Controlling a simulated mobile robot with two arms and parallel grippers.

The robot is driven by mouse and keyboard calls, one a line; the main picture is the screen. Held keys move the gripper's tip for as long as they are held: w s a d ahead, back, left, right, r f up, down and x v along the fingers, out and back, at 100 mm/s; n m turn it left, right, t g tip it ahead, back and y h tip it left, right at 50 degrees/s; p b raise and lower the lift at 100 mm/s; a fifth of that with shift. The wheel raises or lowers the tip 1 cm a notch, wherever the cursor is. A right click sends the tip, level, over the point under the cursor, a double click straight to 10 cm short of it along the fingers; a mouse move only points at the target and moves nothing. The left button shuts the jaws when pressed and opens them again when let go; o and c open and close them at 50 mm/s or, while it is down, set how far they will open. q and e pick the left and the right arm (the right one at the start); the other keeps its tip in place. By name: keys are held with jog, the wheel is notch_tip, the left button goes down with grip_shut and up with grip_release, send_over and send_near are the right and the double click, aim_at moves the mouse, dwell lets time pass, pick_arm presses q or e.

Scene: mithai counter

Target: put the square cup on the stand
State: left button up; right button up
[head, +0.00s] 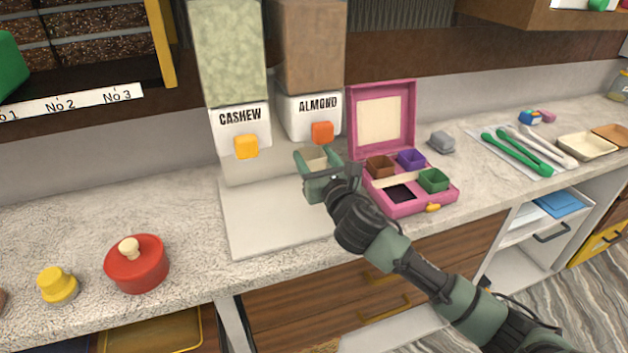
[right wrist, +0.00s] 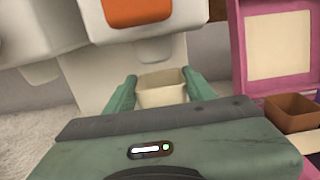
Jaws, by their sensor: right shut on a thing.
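My right gripper (head: 318,168) is shut on a cream square cup (right wrist: 162,93), with one green finger on each side of it. The cup (head: 313,163) looks upright and is partly hidden by the fingers in the head view. It is in front of and below the orange spout of the almond dispenser (head: 312,118). A pale flat stand (head: 265,222) lies on the counter below the cashew and almond dispensers. The cup looks above its right part; I cannot tell whether it touches it. My left gripper is not in view.
An open pink box (head: 415,207) stands right of the gripper, with brown, purple and green cups and a dark empty compartment. The cashew dispenser (head: 242,128) is to the left. A red lidded pot (head: 137,268) and a yellow knob-topped thing (head: 57,286) stand at left.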

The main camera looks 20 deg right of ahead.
jog(key=f, duration=0.3)
jog(key=shift+s+f, duration=0.2)
jog(key=shift+w+f+b, duration=0.2)
jog(key=shift+f+b, duration=0.15)
jog(key=shift+f, duration=1.45)
jog(key=shift+f, duration=0.15)
jog(key=o, duration=1.4)
jog(key=shift+c, duration=0.2)
jog(key=shift+r, duration=0.2)
jog(key=s, duration=1.2)
jog(key=shift+d+b, duration=0.2)
jog(key=shift+b, duration=0.2)
